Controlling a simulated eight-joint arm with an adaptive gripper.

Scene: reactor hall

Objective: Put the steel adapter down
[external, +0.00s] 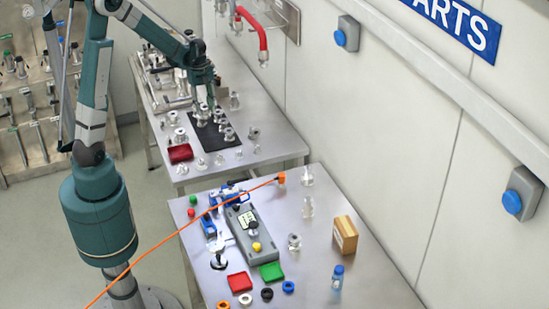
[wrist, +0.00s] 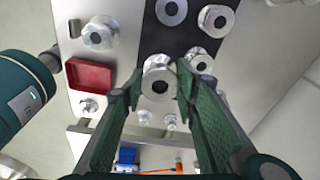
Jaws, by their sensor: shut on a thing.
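The steel adapter (wrist: 159,84) is a short silver fitting with a dark round bore. In the wrist view it sits between the two green fingertips of my gripper (wrist: 159,88), which is shut on it. In the external view my gripper (external: 203,104) points down over the far steel table (external: 270,143), near the black mat (external: 208,139). The wrist view shows the black mat (wrist: 190,32) just beyond the held adapter. I cannot tell how high the adapter is above the surface.
Several similar steel fittings stand around, including one on the mat (wrist: 215,20) and one at left (wrist: 100,33). A red tray (wrist: 90,75) lies left of my gripper. A nearer table (external: 370,270) carries a grey device (external: 252,235) and an orange cable.

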